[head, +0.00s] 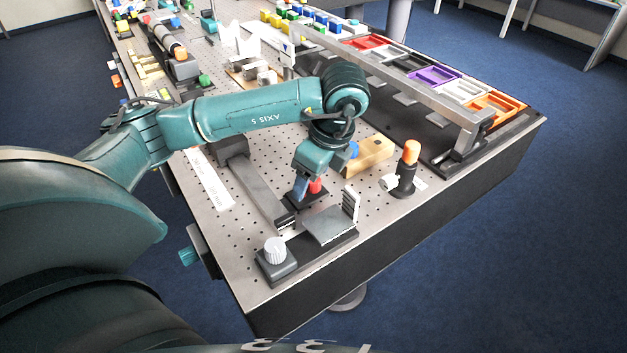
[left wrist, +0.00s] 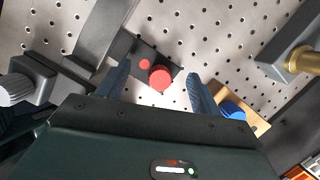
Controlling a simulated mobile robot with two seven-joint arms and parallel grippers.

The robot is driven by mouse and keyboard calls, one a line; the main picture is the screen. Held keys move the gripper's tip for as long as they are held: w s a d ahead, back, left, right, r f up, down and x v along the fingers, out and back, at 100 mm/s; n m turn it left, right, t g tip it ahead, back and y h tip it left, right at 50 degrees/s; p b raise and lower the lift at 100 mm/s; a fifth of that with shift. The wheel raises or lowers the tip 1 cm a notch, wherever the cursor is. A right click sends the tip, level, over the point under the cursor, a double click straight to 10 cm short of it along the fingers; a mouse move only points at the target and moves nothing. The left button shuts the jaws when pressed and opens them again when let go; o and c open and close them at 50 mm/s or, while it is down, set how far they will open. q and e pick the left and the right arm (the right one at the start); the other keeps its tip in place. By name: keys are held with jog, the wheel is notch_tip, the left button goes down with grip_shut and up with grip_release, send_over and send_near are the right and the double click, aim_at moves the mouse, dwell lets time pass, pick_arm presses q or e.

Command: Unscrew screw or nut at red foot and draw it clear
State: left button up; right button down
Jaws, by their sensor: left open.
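A red round knob (left wrist: 161,78) stands on a small dark base at the red foot, with a smaller red disc (left wrist: 144,64) beside it in the left wrist view. In the head view the red part (head: 315,186) shows just beside my left gripper (head: 301,188), partly hidden by it. In the left wrist view my left gripper (left wrist: 157,85) is open, with one blue finger on each side of the red knob and a gap to it on both sides. Whether the fingertips reach down to its height I cannot tell. My right gripper is not in view.
A wooden block (head: 368,156) with a blue knob lies right of the gripper. An orange-topped post (head: 409,168) stands farther right. A grey fixture with a white knob (head: 276,249) is near the front edge. A long grey bar (head: 255,185) lies left.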

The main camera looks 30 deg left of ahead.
pick_arm(q)
jog(key=shift+r, duration=0.1)
jog(key=m+b, duration=0.1)
jog(key=m, duration=0.1)
jog(key=m+t+b, duration=0.1)
jog(key=m+b, duration=0.1)
jog(key=shift+f, duration=0.35)
jog(key=shift+r+m+t+b, duration=0.15)
jog(key=shift+m+t+b, duration=0.15)
jog(key=shift+m+b, duration=0.65)
jog(key=shift+r+m, duration=0.2)
jog(key=shift+m, duration=0.15)
